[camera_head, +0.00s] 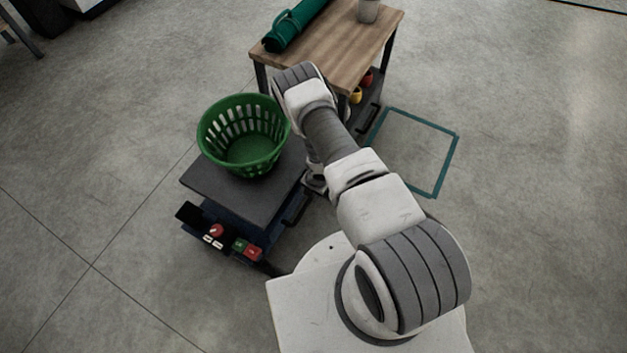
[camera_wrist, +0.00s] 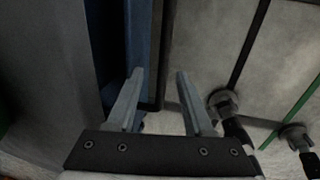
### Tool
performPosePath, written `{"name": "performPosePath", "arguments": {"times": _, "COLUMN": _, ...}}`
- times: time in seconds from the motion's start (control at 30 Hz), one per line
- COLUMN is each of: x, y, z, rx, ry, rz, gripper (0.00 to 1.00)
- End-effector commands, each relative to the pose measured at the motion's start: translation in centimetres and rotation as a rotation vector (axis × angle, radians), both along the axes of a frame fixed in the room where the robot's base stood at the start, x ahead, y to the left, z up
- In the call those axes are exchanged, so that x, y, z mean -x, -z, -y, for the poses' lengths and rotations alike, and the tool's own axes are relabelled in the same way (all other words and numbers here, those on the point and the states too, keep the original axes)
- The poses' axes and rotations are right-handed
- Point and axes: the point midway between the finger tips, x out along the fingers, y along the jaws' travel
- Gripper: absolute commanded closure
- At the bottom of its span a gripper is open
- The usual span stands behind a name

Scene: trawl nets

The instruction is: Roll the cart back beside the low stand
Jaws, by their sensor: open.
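The cart (camera_head: 225,188) has a dark grey top and a blue lower part, and stands at the left-front of the low stand. A dark handle bar (camera_head: 296,208) is on its right side. The low stand (camera_head: 340,50) has a wooden top and dark legs. My gripper (camera_wrist: 158,78) is open and empty in the wrist view, its fingers beside a blue panel (camera_wrist: 138,35) and a dark upright edge. In the head view my arm hides most of the gripper, near the cart's right side. I cannot tell whether the fingers touch anything.
A green basket (camera_head: 245,135) stands on the cart's top. Small red, green and white items (camera_head: 246,248) show low on its front. A green roll (camera_head: 294,25) and a grey cup (camera_head: 368,10) are on the stand. A teal floor outline (camera_head: 447,160) encloses bare floor at the right.

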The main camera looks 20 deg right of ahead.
Motion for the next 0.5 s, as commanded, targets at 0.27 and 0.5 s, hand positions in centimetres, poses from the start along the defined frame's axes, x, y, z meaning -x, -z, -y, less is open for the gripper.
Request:
{"name": "performPosePath", "arguments": {"times": 0.27, "x": 0.9, "y": -7.4, "z": 0.9, "rx": -0.001, "ry": 0.001, "rz": 0.002, "gripper": 0.48}}
{"name": "performPosePath", "arguments": {"times": 0.5, "x": 1.4, "y": -11.0, "z": 1.4, "rx": -0.001, "ry": 0.0, "rz": 0.001, "gripper": 0.48}}
